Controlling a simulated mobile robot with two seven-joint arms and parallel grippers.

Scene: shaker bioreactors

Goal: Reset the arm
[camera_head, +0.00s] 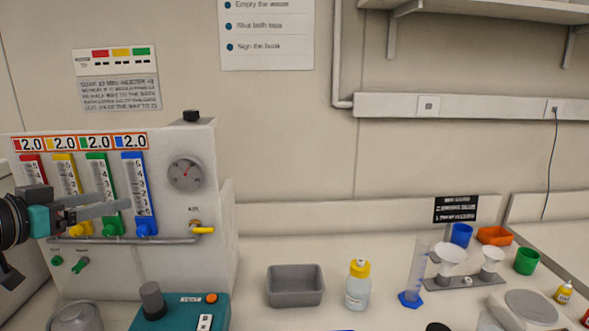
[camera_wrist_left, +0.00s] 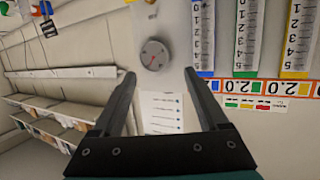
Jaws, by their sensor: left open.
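My left gripper (camera_head: 108,204) comes in from the left in the head view, in front of the coloured flow meters of the white gas panel (camera_head: 200,255). Its fingers are apart and nothing is between them. In the left wrist view the two fingers of the left gripper (camera_wrist_left: 160,82) are spread wide, with the wall and the panel's round gauge (camera_wrist_left: 154,55) behind. The gauge also shows in the head view (camera_head: 185,174), right of the flow meters. The wrist view is turned over, with the 2.0 labels (camera_wrist_left: 262,87) upside down. My right gripper is not in view.
On the bench are a teal device (camera_head: 180,314), a grey bin (camera_head: 295,286), a yellow-capped bottle (camera_head: 358,285), a measuring cylinder (camera_head: 417,272) and a funnel rack (camera_head: 465,281). A yellow-handled valve (camera_head: 203,230) sticks out of the panel. A shelf (camera_head: 480,8) hangs upper right.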

